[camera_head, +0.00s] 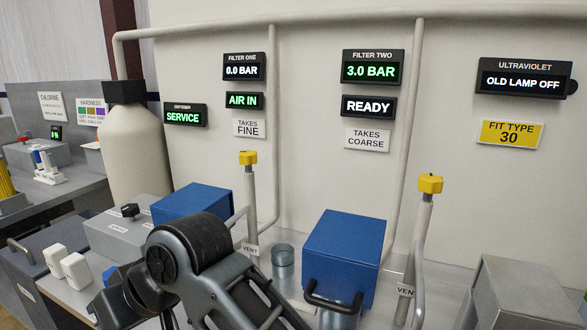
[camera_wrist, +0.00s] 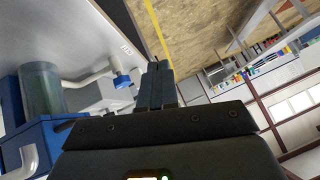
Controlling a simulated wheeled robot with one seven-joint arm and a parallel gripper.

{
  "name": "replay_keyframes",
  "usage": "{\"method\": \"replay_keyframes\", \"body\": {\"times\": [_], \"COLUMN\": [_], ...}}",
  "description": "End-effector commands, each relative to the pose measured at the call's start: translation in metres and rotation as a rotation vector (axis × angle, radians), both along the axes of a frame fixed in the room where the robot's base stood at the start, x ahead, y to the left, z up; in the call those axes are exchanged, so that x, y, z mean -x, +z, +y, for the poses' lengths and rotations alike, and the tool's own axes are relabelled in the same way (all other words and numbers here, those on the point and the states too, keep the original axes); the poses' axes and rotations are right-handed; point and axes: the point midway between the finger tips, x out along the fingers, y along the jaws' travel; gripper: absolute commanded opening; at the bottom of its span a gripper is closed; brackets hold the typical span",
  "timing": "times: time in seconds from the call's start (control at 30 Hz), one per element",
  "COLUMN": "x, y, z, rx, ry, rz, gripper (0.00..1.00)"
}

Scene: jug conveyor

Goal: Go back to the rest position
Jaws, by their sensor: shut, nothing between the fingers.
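My gripper shows in the wrist view (camera_wrist: 158,68) with its two dark fingers together and nothing between them. It points past the edge of a grey bench toward the brown floor. In the head view my dark folded arm fills the lower middle, in front of the bench. The fingertips cannot be made out there.
Two blue boxes, one at left (camera_head: 192,203) and one at middle (camera_head: 345,250), stand near my arm. Yellow-topped vent pipes (camera_head: 430,184) rise beside them. A clear cup (camera_head: 283,256), two white blocks (camera_head: 75,270) and a grey box (camera_head: 520,295) are also close.

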Motion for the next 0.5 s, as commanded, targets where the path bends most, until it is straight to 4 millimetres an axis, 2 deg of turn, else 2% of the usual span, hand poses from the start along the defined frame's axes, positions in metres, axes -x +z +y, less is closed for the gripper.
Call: {"method": "replay_keyframes", "body": {"times": [0.03,0.27,0.5], "x": [0.005,0.019,0.040], "y": [-0.015,-0.064,-0.108], "z": [-0.005,-0.037,-0.090], "rx": [-0.042,-0.215,-0.344], "ry": [-0.034,-0.216,-0.437], "rz": [0.015,0.031,0.013], "gripper": [0.00,0.00,0.00]}}
